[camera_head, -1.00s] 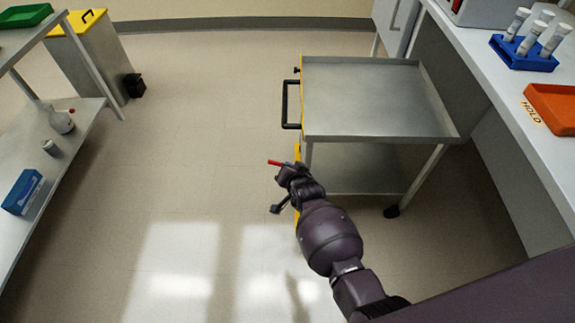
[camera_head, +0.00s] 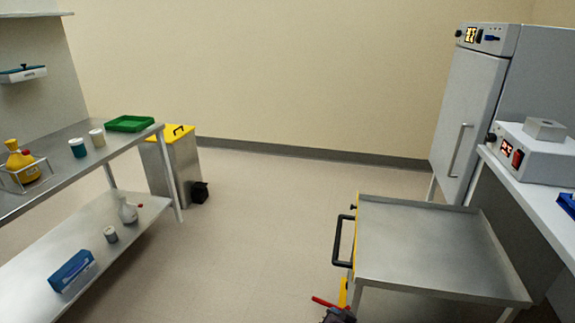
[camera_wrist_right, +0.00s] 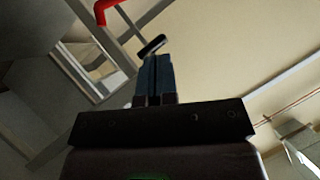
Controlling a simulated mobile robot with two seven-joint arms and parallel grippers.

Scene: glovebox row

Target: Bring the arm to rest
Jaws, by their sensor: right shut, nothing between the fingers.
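My right gripper (camera_wrist_right: 154,62) shows in the right wrist view with its two dark fingers together and nothing between them. In the head view only a dark piece of my right arm (camera_head: 338,316) shows at the bottom edge, beside the near left corner of the steel trolley. A red bar (camera_head: 324,302) lies close to that piece. The red bar also shows at the upper left of the right wrist view (camera_wrist_right: 102,12), apart from the fingers. I cannot tell what it is fixed to. My left gripper is not in view.
The steel trolley (camera_head: 430,250) with a black handle (camera_head: 342,241) stands at the lower right. A white bench (camera_head: 530,190) and a grey cabinet (camera_head: 465,110) are beyond it. A steel shelf unit (camera_head: 60,165) and a yellow-lidded bin (camera_head: 172,165) stand left. The middle floor is clear.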

